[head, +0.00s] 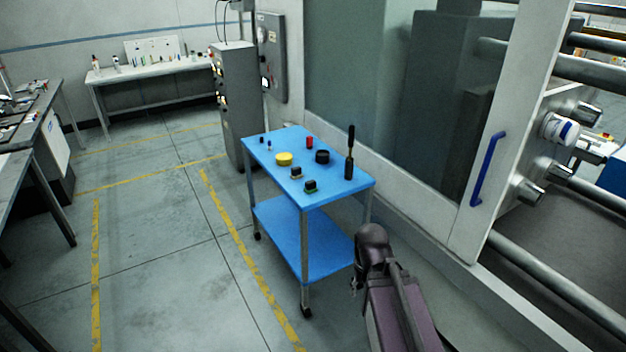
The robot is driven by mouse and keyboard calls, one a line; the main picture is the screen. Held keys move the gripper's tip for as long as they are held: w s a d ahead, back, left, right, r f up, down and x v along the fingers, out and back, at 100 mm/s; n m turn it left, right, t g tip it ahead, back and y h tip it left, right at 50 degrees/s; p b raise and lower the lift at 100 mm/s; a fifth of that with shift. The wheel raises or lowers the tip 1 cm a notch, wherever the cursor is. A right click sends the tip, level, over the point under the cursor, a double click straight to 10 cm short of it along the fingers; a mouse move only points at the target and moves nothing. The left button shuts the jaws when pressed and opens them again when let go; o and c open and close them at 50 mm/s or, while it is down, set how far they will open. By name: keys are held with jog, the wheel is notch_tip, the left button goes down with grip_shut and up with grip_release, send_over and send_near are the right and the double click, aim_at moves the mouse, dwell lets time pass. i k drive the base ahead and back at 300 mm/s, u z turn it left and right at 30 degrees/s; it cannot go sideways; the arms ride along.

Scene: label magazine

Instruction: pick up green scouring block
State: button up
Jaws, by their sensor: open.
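The green scouring block (310,190) is small, with a dark upper part and a green lower edge. It lies on the top shelf of the blue cart (340,189), near the front edge. My arm rises from the bottom right, in front of the cart and to the right of its lower shelf. I cannot make out my gripper's fingers in the head view. No gripper is seen at the block.
A similar dark block with a tan base (296,174) lies just behind the green one. A yellow round item (284,159), black ring (322,157), red item (309,142) and upright dark-handled tool (349,155) share the shelf. A machine stands right; floor is clear left.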

aim_at(310, 185)
jog(key=z, duration=0.15)
jog(key=i, duration=1.35)
jog(key=z, duration=0.1)
